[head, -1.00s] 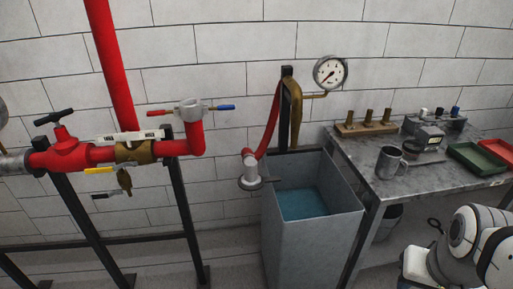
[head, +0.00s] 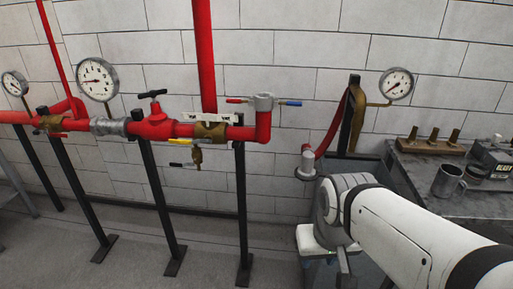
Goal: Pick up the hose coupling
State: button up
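A grey metal hose coupling (head: 306,164) with a wide flange sits at the lower end of a short red hose (head: 328,135), by the left side of the water tank. It looks like the hose coupling of the task. My gripper (head: 326,262) is just below and slightly right of it in the picture, pointing down, at the end of my white arm. The gripper's fingers are mostly hidden or too small to tell whether they are open. The arm covers most of the tank.
A red pipe run (head: 90,122) on black stands crosses the left, with gauges, valves and a grey fitting (head: 263,102) with red and blue levers. A bench (head: 412,172) at right holds a metal mug (head: 447,181) and a wooden block with brass pieces (head: 432,145).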

aim_at(307, 170)
jog(key=u, duration=0.1)
jog(key=i, duration=1)
jog(key=u, duration=0.05)
